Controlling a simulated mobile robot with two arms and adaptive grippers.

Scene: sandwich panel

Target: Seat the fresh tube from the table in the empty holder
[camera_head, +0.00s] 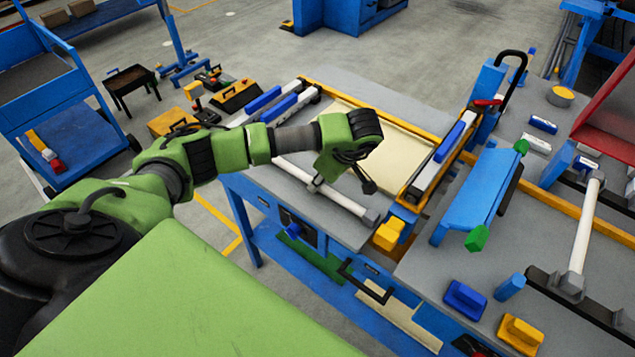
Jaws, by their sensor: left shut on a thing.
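A long white tube (340,199) with a grey end cap (371,217) lies along the near side of the grey table top, angled down to the right. My left gripper (317,184) reaches over it from the left and is shut on it near its middle; the arm hides part of the grip. I cannot tell whether the tube is touching the table or slightly raised. A second white tube (582,226) sits at the right, with a grey fitting (571,283) at its near end on a black rail. I cannot make out an empty holder with certainty. My right gripper is not in view.
A cream panel (400,148) lies in a yellow-edged frame behind the gripper. A blue bracket (481,196) with green ends stands between the two work surfaces. A yellow block (389,234) is at the table corner. Blue (465,299) and yellow (520,334) blocks lie at lower right.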

